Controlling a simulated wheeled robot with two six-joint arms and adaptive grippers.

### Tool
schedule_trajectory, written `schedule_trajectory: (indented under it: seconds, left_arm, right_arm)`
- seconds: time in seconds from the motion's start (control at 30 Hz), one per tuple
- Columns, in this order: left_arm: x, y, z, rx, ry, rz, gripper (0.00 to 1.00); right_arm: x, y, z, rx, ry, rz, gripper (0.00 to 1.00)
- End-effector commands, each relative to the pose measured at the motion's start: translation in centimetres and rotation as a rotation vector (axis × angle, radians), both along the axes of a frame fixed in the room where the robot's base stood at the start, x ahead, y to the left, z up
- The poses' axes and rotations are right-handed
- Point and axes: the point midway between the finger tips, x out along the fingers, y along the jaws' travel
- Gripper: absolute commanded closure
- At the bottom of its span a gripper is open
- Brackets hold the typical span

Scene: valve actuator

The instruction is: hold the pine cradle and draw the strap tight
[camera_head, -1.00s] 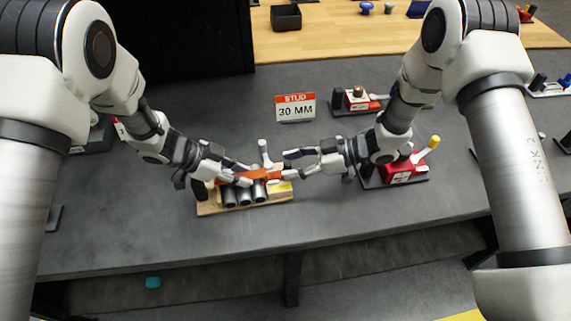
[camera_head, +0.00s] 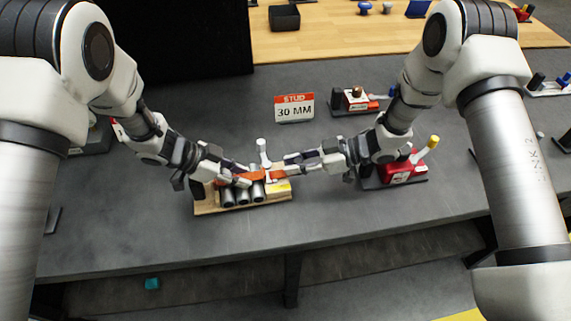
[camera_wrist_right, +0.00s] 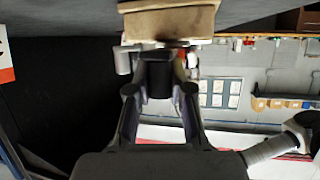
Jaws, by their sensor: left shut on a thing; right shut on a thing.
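The pine cradle (camera_head: 212,209) sits on the dark bench in the head view and holds several grey cylinders (camera_head: 243,195) side by side. An orange strap (camera_head: 252,177) runs across the top of them. A white upright lever (camera_head: 263,151) stands behind. My left gripper (camera_head: 240,179) is shut at the cradle's left side; its fingers hide the contact. My right gripper (camera_head: 277,172) is shut on the strap's right end, over the cradle's right part. In the right wrist view the cradle (camera_wrist_right: 168,22) shows at the top, beyond my right gripper's fingers (camera_wrist_right: 160,92).
A red block with a yellow-tipped lever (camera_head: 402,171) stands on a dark base, close to my right wrist. A "STUD 30 MM" sign (camera_head: 294,108) and another small fixture (camera_head: 356,99) stand behind. The bench front is clear.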

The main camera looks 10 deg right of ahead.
Motion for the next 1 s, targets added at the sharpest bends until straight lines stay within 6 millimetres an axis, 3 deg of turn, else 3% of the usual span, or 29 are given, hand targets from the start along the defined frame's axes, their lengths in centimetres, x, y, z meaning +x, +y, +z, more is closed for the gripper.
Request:
schedule_trajectory:
  seconds: [0.27, 0.3, 0.33, 0.37, 0.73, 1.0]
  left_arm:
    - [0.2, 0.1, 0.3, -0.004, -0.004, 0.003, 1.00]
    - [0.2, 0.1, 0.3, -0.004, -0.004, 0.003, 1.00]
    - [0.2, 0.0, 0.3, -0.004, -0.004, 0.003, 1.00]
    - [0.2, 0.0, 0.3, -0.004, -0.004, 0.003, 1.00]
    - [0.1, 0.0, 0.2, -0.003, -0.003, 0.001, 1.00]
    - [0.1, 0.0, 0.2, -0.003, -0.002, 0.001, 1.00]
  right_arm:
    - [-0.1, -0.4, -0.3, -0.008, 0.003, -0.002, 1.00]
    - [-0.1, -0.4, -0.3, -0.007, 0.004, -0.002, 0.66]
    - [-0.1, -0.4, -0.3, -0.007, 0.004, -0.001, 0.55]
    - [-0.1, -0.4, -0.3, -0.007, 0.004, -0.001, 0.53]
    - [0.1, -0.3, 0.6, -0.004, 0.000, -0.001, 0.53]
    - [0.1, -0.4, 6.4, -0.005, -0.002, -0.002, 0.53]
